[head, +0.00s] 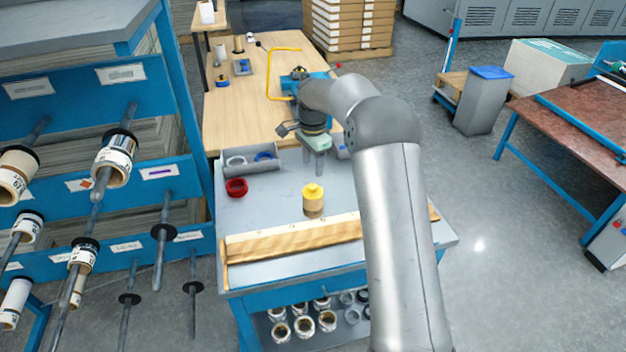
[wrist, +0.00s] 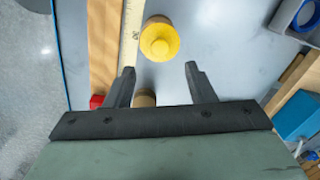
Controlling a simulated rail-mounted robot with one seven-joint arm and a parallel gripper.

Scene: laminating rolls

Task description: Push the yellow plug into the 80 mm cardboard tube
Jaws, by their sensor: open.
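The yellow plug (head: 313,191) sits in the top end of a short upright cardboard tube (head: 313,208) on the grey bench. Its wide yellow part stands above the tube rim; how deep it sits I cannot tell. In the wrist view the plug (wrist: 159,40) is seen from above, with the tube (wrist: 152,19) showing around its edge. My gripper (head: 314,167) is behind the tube, apart from it, with fingers pointing down. In the wrist view my gripper (wrist: 160,70) is open and empty, and the plug lies beyond the fingertips.
A wooden rail (head: 292,238) with a scale strip runs along the bench front. A red ring (head: 236,187) lies left of the tube. A grey tray (head: 251,161) with rings stands behind it. In the wrist view, a brown piece (wrist: 144,98) shows partly hidden behind my gripper.

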